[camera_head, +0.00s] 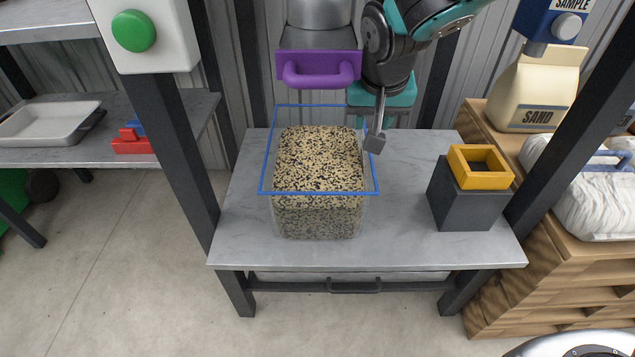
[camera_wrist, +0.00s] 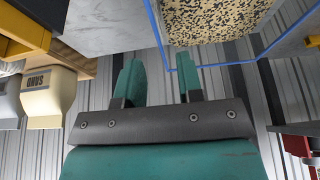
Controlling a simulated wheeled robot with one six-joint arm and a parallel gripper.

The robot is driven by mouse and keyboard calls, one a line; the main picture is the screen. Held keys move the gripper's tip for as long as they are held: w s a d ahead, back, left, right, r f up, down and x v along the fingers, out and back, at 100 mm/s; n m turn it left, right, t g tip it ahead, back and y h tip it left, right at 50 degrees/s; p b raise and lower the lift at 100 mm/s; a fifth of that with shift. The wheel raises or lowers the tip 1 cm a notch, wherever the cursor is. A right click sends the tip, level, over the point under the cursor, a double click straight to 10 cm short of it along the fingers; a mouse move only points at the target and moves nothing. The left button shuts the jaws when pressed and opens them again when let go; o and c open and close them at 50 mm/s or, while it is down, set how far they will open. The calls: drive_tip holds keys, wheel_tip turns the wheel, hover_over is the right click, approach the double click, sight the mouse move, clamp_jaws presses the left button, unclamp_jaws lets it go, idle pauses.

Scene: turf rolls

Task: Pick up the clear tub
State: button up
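The clear tub (camera_head: 318,215) stands upright on the grey metal table, filled with speckled tan-and-black grain, with a blue rim around its top. My gripper (camera_head: 373,120) is at the tub's back right corner, pointing down, its fingers partly hidden behind a grey part. In the wrist view my gripper (camera_wrist: 160,80) has its two teal fingers apart with a gap between them. The tub's blue rim (camera_wrist: 158,38) passes by the gap, and the right finger overlaps the tub's corner. I cannot tell whether either finger touches the tub.
A hopper with a purple handle (camera_head: 318,72) hangs above the tub's back edge. A dark block (camera_head: 465,200) with a yellow frame (camera_head: 480,167) stands at the table's right. Dark posts flank the table (camera_head: 400,245). Its front strip is clear. A sand carton (camera_head: 535,88) stands farther right.

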drive_tip(key=x, duration=0.3)
drive_tip(key=shift+f+b, duration=0.2)
drive_tip(key=shift+b, duration=0.15)
drive_tip(key=b+x, duration=0.2)
drive_tip(key=x, duration=0.3)
drive_tip(key=shift+s+f+b, duration=0.1)
drive_tip(key=shift+f+b, duration=0.15)
drive_tip(key=shift+b, duration=0.1)
drive_tip(key=shift+r, duration=0.1)
clamp_jaws()
drive_tip(key=shift+a, duration=0.1)
idle(0.5)
